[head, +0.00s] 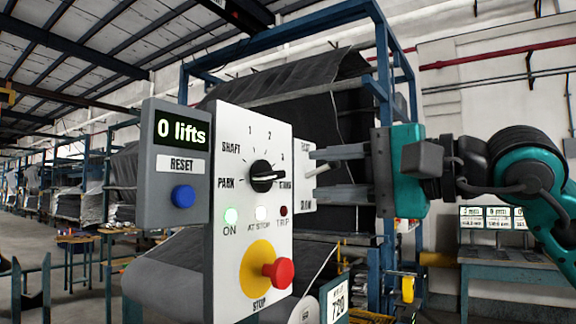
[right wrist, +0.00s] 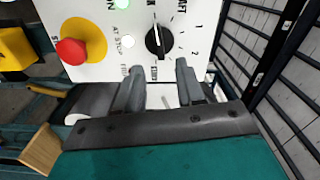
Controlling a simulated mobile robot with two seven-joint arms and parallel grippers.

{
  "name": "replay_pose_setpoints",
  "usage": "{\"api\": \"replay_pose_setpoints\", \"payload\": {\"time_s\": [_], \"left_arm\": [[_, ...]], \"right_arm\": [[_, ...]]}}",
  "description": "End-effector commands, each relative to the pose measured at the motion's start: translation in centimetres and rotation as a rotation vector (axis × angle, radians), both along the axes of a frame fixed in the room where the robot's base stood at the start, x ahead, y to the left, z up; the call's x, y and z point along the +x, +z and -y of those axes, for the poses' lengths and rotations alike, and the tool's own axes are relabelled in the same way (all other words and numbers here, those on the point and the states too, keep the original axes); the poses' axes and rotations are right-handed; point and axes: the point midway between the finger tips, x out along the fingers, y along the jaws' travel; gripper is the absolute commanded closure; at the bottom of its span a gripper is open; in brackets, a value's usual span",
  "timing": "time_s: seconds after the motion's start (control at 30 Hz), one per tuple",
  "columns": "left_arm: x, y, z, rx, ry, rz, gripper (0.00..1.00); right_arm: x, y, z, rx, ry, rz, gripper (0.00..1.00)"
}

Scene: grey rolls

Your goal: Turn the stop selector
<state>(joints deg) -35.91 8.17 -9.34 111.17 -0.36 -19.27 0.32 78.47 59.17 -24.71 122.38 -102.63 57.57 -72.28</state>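The black selector knob (head: 265,177) is on the white control panel (head: 228,270), with PARK, SHAFT and numbers around it. Its white pointer mark faces right, towards a small label I cannot read. The knob also shows in the right wrist view (right wrist: 158,38). My right gripper (head: 316,174) is right of the knob, its fingers pointing left at the panel's right edge. The fingers are apart, and the gap also shows in the right wrist view (right wrist: 160,78). A pale lever (head: 320,169) shows between them; I cannot tell whether they touch it. My left gripper is out of view.
A red stop button (head: 279,272) on a yellow disc sits low on the panel. A grey box with a "0 lifts" display (head: 181,133) and blue reset button (head: 183,196) is at its left. A large dark roll (head: 165,280) lies behind. A blue frame (head: 384,60) stands behind my gripper.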

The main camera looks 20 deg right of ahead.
Motion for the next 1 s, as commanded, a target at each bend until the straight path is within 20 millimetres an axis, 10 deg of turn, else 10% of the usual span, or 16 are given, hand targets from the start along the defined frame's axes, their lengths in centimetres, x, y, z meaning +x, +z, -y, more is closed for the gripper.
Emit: {"api": "replay_pose_setpoints", "payload": {"time_s": [0.3,0.77,1.0], "left_arm": [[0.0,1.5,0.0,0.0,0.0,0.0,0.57],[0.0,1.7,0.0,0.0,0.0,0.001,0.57],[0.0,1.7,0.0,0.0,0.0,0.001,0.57]], "right_arm": [[4.3,0.2,-3.5,0.003,0.003,-0.001,0.62],[5.3,0.0,-4.2,0.002,0.0,0.0,0.62],[5.3,0.0,-4.2,0.002,0.0,0.0,0.85]]}}
